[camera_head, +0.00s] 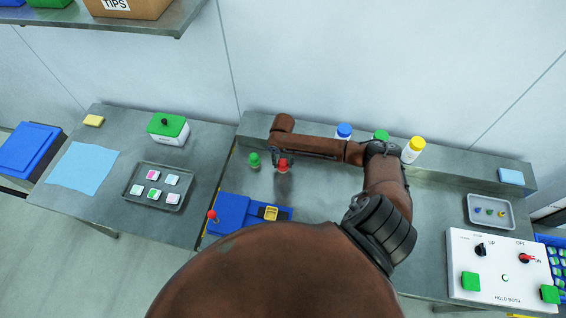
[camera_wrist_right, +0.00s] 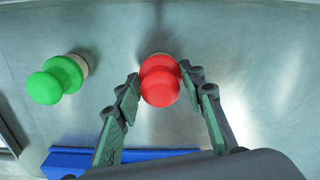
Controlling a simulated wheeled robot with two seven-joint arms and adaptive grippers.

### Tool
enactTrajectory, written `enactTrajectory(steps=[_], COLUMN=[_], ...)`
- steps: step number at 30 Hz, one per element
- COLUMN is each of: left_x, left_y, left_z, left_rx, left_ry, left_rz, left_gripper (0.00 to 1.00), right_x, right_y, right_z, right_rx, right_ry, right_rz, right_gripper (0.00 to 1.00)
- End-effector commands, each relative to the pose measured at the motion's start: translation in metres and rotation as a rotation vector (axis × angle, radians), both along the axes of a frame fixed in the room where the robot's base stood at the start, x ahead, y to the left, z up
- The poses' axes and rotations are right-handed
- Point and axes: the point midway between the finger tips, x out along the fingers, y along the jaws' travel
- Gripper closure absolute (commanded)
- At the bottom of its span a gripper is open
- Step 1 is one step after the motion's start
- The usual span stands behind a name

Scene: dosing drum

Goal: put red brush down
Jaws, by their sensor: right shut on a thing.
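The red brush (camera_head: 283,165) is at the middle of the right-hand steel table; only its round red top shows clearly. It also shows in the right wrist view (camera_wrist_right: 160,82), at the fingertips. My right gripper (camera_head: 284,156) is shut on it, with a finger on each side in the wrist view (camera_wrist_right: 163,92). Whether the brush's lower end touches the table is hidden. A green brush (camera_head: 254,161) stands upright just left of it and also shows in the right wrist view (camera_wrist_right: 57,80). My left gripper is not in view.
A blue box (camera_head: 229,212) with a yellow-framed part lies in front of the brushes, a red knob (camera_head: 212,215) at its left. Bottles with blue (camera_head: 344,131), green (camera_head: 380,135) and yellow (camera_head: 417,143) caps stand behind my arm. A control panel (camera_head: 500,268) is at right.

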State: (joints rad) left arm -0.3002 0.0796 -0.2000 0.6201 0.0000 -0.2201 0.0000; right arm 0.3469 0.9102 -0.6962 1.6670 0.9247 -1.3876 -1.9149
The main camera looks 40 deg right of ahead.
Motion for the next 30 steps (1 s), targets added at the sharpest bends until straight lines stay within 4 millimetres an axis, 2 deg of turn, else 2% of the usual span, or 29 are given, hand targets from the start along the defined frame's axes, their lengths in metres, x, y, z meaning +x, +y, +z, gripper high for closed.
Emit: enactTrajectory(steps=[5,6,13,23,26,30], left_x=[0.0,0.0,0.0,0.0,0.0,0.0], left_y=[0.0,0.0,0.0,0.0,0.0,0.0], left_z=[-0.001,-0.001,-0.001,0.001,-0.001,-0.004], left_rx=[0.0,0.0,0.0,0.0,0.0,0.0], left_ry=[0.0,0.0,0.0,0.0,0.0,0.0], left_rz=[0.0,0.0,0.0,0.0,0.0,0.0], left_gripper=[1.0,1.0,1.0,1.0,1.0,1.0], right_x=[0.0,0.0,0.0,0.0,0.001,0.001], right_y=[0.0,0.0,0.0,0.0,0.0,0.0], right_z=[-0.003,-0.003,-0.003,0.001,0.011,0.037], right_rx=[0.0,0.0,0.0,0.0,0.0,-0.001], right_ry=[0.0,0.0,0.0,0.0,-0.004,-0.004], right_rz=[0.0,0.0,0.0,0.0,0.001,0.002], right_gripper=[0.86,0.61,0.46,0.46,0.46,0.46])
